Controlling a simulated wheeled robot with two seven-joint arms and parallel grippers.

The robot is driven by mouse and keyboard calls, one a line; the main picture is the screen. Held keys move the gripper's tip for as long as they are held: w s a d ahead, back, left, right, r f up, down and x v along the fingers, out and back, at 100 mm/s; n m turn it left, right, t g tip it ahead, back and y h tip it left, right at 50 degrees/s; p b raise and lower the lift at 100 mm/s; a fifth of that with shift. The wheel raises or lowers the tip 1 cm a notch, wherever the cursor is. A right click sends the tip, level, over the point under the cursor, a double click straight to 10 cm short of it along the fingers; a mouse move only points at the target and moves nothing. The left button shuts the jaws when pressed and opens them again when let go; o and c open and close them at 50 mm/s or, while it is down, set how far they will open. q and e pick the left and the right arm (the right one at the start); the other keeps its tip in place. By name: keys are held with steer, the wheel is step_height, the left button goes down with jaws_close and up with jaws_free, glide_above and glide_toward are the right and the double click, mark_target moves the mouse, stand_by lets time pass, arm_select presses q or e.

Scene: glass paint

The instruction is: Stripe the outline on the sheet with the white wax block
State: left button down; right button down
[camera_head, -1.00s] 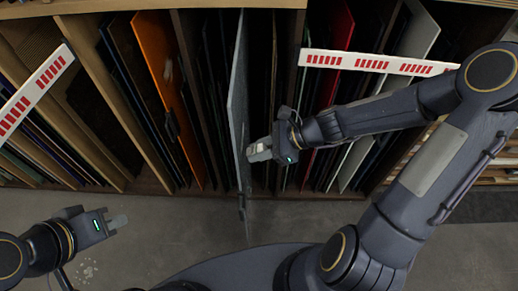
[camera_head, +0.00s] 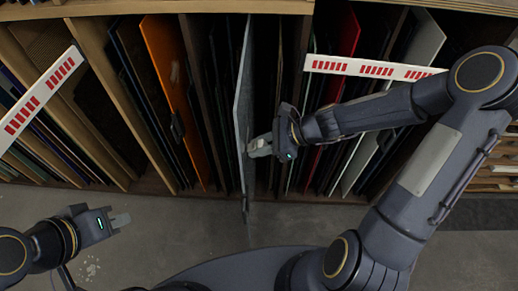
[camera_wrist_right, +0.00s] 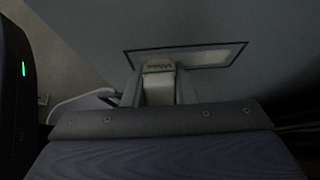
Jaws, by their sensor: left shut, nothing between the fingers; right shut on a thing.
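The sheet (camera_head: 243,100) is a tall pale grey-blue pane standing on edge in the rack; its face fills much of the right wrist view (camera_wrist_right: 90,25). A thin dark four-sided outline (camera_wrist_right: 212,66) is on that face. The area inside it looks paler; I cannot clearly tell separate stripes. My right gripper (camera_head: 262,148) is shut on the white wax block (camera_wrist_right: 158,88), close to the sheet. The block's far end overlaps the outline's lower left part; contact is hard to tell. My left gripper (camera_head: 121,220) is shut and empty, low at the left, away from the sheet.
The rack holds several upright panels, including an orange one (camera_head: 174,90) left of the sheet and a light grey one (camera_head: 408,60) at right. Red-and-white striped bars (camera_head: 376,69) cross the rack on both sides.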

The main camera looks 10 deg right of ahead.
steer(key=shift+w+d, duration=0.25)
steer(key=shift+w, duration=0.35)
steer(key=shift+a+p, duration=0.1)
steer(key=shift+p, duration=0.25)
steer(key=shift+s+a+b, duration=0.15)
steer(key=shift+s+b, duration=0.15)
steer(key=shift+s, duration=0.2)
steer(key=shift+s+a+b, duration=0.2)
steer(key=shift+s+a, duration=0.05)
steer(key=shift+s, duration=0.4)
steer(key=shift+s+a+b, duration=0.2)
steer(key=shift+s, duration=0.45)
